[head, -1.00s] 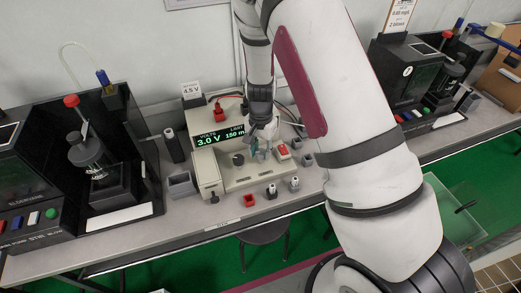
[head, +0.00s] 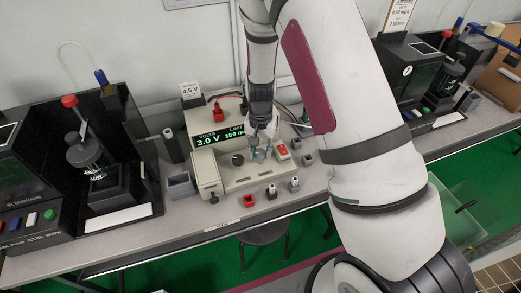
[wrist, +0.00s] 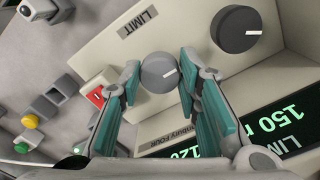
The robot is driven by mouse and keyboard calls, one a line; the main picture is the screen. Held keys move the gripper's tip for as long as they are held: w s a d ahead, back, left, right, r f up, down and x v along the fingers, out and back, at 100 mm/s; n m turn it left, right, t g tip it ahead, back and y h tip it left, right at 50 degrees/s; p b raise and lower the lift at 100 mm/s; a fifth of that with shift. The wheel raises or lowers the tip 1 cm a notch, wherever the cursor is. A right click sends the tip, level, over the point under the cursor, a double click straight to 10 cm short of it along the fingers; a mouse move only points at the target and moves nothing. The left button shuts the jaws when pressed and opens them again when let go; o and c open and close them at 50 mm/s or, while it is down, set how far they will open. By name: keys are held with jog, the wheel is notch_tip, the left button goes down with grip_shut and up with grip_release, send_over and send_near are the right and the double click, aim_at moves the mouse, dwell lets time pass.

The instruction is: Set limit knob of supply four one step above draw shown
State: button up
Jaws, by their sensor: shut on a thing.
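The power supply (head: 240,179) is a beige box with a green-lit display (head: 222,137) reading 3.0 V and a limit of 150 mA. In the wrist view its label ends in "FOUR", and the LIMIT plate (wrist: 139,20) lies beside the grey limit knob (wrist: 159,73), which has a white pointer line. My gripper (wrist: 160,84) is shut on the limit knob, one teal-padded finger on each side. A lower display number (wrist: 185,152) seems to read 120, partly hidden by a finger. A second, dark knob (wrist: 248,29) stands beside it. In the head view my gripper (head: 259,153) covers the limit knob.
A red switch (head: 282,151) sits close to the right of my gripper. Dark testers stand left (head: 95,180) and right (head: 410,75).

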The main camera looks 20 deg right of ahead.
aim_at(261, 152)
jog(key=o, duration=1.1)
jog(key=shift+o, duration=0.2)
notch_tip(261, 152, up, 12)
jog(key=s+r+n+t+y, duration=0.1)
jog(key=s+r+n, duration=0.1)
jog(key=s+r, duration=0.45)
jog(key=s+r+n+t, duration=0.1)
jog(key=s+r, duration=0.3)
jog(key=r, duration=0.6)
jog(key=s+r+n+t, duration=0.1)
jog(key=s+r+n, duration=0.1)
jog(key=s, duration=0.5)
jog(key=s+r+n+t+h, duration=0.1)
jog(key=s+r, duration=0.3)
jog(key=s, duration=0.4)
jog(key=shift+d+n+t, duration=0.15)
jog(key=shift+n+t, duration=0.25)
